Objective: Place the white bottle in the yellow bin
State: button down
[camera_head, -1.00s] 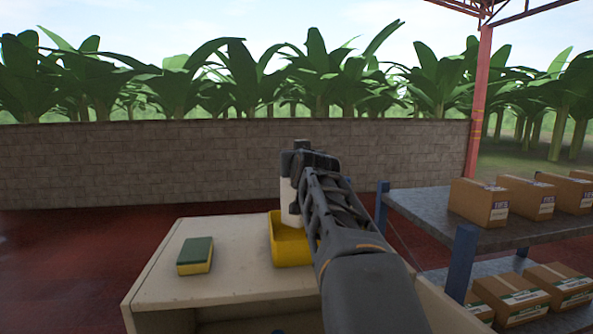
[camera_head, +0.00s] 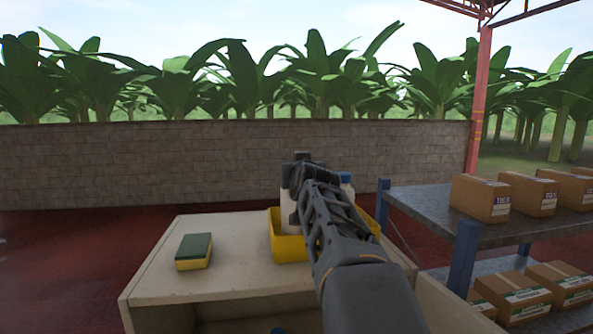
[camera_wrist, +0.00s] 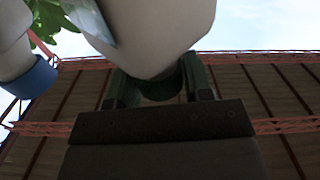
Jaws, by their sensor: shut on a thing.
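My gripper (camera_head: 301,172) is shut on a white bottle (camera_head: 286,204), above the left part of the yellow bin (camera_head: 290,249). The bottle looks upright, and its lower end is down behind the bin's front wall. I cannot tell whether it touches the bin floor. In the wrist view the bottle (camera_wrist: 165,35) fills the top middle, between my green fingers (camera_wrist: 158,88). The bin stands on a pale cabinet top, partly covered by my arm.
A second white bottle with a blue cap (camera_head: 346,180) shows behind my arm, at the bin's right part. A yellow-green sponge (camera_head: 194,251) lies left of the bin. A shelf (camera_head: 430,205) with several cardboard boxes stands at the right. The cabinet top (camera_head: 165,275) is otherwise clear.

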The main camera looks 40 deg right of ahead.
jog(key=c, duration=0.5)
grip_release()
jog(key=shift+f, duration=0.1)
jog(key=shift+r, duration=0.3)
jog(key=b+v, duration=0.1)
jog(key=v, duration=0.3)
jog(key=b+v, duration=0.1)
jog(key=v, duration=0.3)
jog(key=b+v, duration=0.1)
jog(key=v, duration=0.3)
jog(key=shift+r, duration=0.25)
